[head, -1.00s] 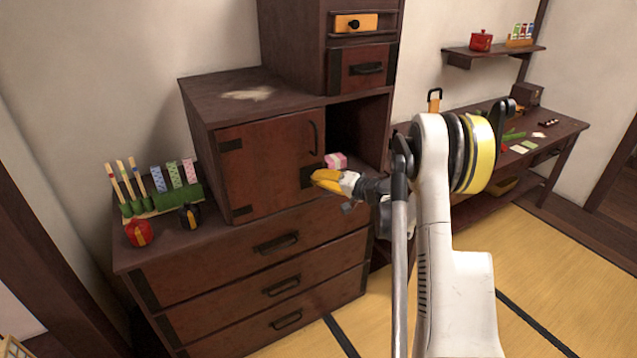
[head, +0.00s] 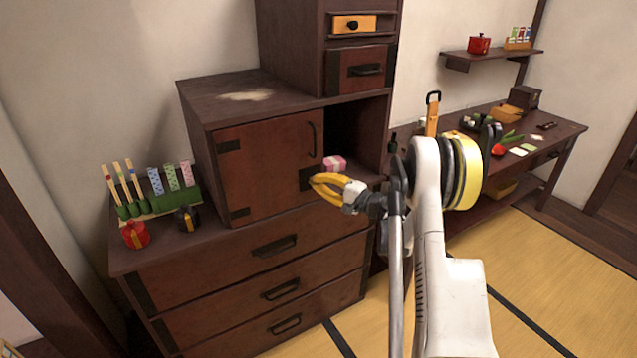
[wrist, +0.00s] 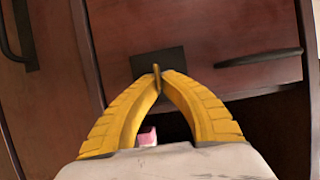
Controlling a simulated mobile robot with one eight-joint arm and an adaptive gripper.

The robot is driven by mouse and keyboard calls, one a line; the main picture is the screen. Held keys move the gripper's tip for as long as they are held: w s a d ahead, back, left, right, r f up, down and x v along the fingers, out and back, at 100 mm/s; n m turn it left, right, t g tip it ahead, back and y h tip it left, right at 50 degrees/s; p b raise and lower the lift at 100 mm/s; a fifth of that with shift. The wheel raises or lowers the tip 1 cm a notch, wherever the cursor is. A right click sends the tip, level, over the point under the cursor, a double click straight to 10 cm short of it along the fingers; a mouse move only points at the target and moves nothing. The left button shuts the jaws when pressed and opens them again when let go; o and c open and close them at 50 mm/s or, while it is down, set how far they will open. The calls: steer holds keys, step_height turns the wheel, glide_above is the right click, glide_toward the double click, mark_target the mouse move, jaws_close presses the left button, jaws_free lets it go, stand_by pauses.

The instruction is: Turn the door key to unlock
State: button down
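The reddish-brown cabinet door (head: 262,168) is closed, with a dark lock plate (head: 304,178) at its lower right corner and a black handle (head: 311,140) above. In the wrist view, a thin brass-coloured key (wrist: 156,73) stands out from the lock plate (wrist: 143,66). My gripper (head: 313,180) has its yellow fingertips at the plate. In the wrist view, the fingertips (wrist: 161,76) meet around the key, one on each side, and look shut on it. The key's inner end is hidden.
A pink-and-white block (head: 335,163) lies in the open compartment right of the door, close to my fingers. Drawers with black handles (head: 275,245) lie below. A red item (head: 135,234) and a dark item (head: 187,218) stand left on the chest.

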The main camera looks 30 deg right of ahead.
stand_by(0.3)
steer(key=c, duration=1.6)
jaws_free()
steer(key=v, duration=1.2)
